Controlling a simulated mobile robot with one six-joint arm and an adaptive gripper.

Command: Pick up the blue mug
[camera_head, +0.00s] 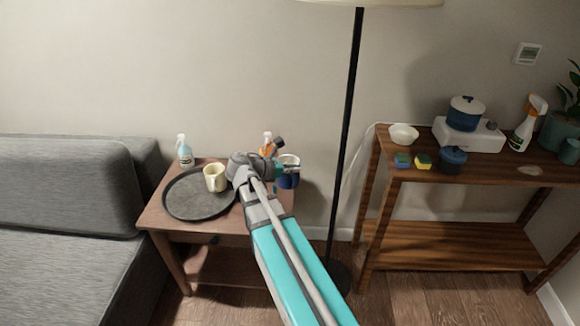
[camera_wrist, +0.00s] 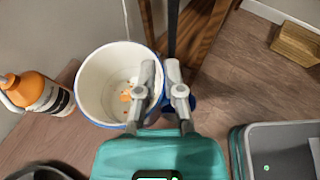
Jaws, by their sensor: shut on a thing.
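The blue mug (camera_head: 289,182) is at the right edge of the small side table. It is blue outside and white inside. In the wrist view the mug (camera_wrist: 104,82) is seen from above, with small orange specks on its inner bottom. My gripper (camera_wrist: 161,70) is shut on the mug's right wall, one finger inside the rim and the other outside, near a blue part that looks like the handle. In the head view my gripper (camera_head: 284,168) partly covers the mug. I cannot tell whether the mug's base touches the table.
The side table (camera_head: 160,215) also holds a dark round tray (camera_head: 190,205) with a cream mug (camera_head: 215,178), a spray bottle (camera_head: 185,152) and an orange bottle (camera_wrist: 35,92) beside the blue mug. A lamp pole (camera_head: 346,130) stands close to the right. A wooden shelf (camera_head: 490,172) is further right.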

